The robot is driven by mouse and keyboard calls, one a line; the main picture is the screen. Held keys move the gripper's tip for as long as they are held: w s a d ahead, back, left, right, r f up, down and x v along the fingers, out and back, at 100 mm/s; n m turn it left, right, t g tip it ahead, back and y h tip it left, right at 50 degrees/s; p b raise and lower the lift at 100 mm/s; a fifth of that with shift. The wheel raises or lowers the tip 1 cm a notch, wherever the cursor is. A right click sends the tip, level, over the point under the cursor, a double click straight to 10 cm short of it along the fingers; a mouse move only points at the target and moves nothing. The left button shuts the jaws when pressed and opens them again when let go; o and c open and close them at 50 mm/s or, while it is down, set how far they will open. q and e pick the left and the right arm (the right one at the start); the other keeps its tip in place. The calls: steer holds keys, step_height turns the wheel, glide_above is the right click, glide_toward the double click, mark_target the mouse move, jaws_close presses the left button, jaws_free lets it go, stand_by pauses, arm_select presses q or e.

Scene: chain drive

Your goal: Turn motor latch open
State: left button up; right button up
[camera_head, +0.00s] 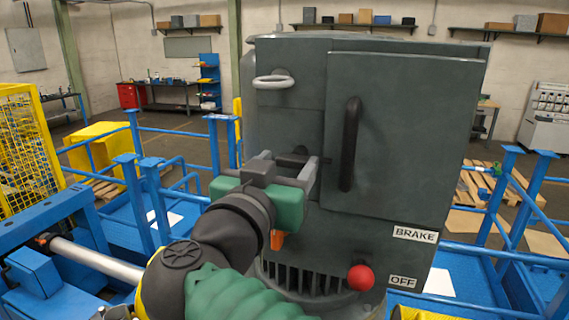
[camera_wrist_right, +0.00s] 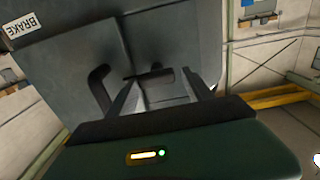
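The motor housing (camera_head: 400,130) is a large dark grey box with a door that looks shut. The door has a black vertical handle (camera_head: 349,145), also seen in the right wrist view (camera_wrist_right: 100,88). The motor latch (camera_head: 299,151) is a small dark piece left of the handle, partly hidden by my gripper. My right gripper (camera_head: 290,165) is open in front of the latch, fingers pointing at the housing. In the right wrist view the latch (camera_wrist_right: 150,72) shows at the fingertips; I cannot tell whether they touch it. My left gripper is not in view.
A pale ring handle (camera_head: 274,82) sits on the housing's upper left. A red knob (camera_head: 361,278) sticks out low, near the BRAKE (camera_head: 415,234) and OFF labels. Blue railings (camera_head: 150,200) stand on both sides.

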steer(key=shift+a, duration=0.15)
steer(key=shift+c, duration=1.2)
steer(key=shift+s+d, duration=0.1)
steer(key=shift+d, duration=0.15)
steer(key=shift+c, duration=1.1)
steer(key=shift+d, duration=0.25)
steer(key=c, duration=0.4)
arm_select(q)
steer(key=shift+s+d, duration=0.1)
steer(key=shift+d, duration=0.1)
arm_select(e)
steer(key=shift+a, duration=0.2)
steer(key=shift+c, duration=0.3)
